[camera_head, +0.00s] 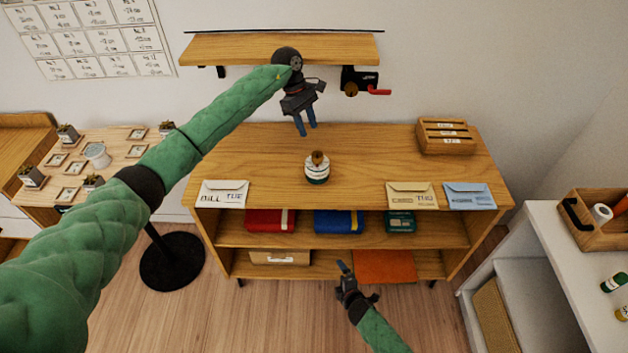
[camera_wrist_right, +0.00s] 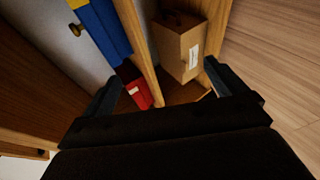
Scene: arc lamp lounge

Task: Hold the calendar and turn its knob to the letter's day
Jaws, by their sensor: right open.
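The likely calendar is a small round white-and-dark banded piece (camera_head: 317,172) with a brown knob on top (camera_head: 318,157). It stands upright mid-top on the wooden console (camera_head: 270,150); its lettering is too small to read. A cream envelope (camera_head: 223,193) reading "BILL TUE" lies at the left front edge. Another cream envelope (camera_head: 411,195), apparently reading "THU", and a blue envelope (camera_head: 469,196) lie at the right. My left gripper (camera_head: 306,127) points down behind and above the calendar, fingers slightly apart, empty. My right gripper (camera_head: 345,270) is open and empty, low before the console.
A wooden letter rack (camera_head: 445,136) stands at the back right. A wall shelf (camera_head: 270,48) hangs above, with a dark fixture with a red handle (camera_head: 380,91) below it. Shelves hold red (camera_head: 270,220) and blue (camera_head: 338,222) items. A white counter (camera_head: 560,235) stands right.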

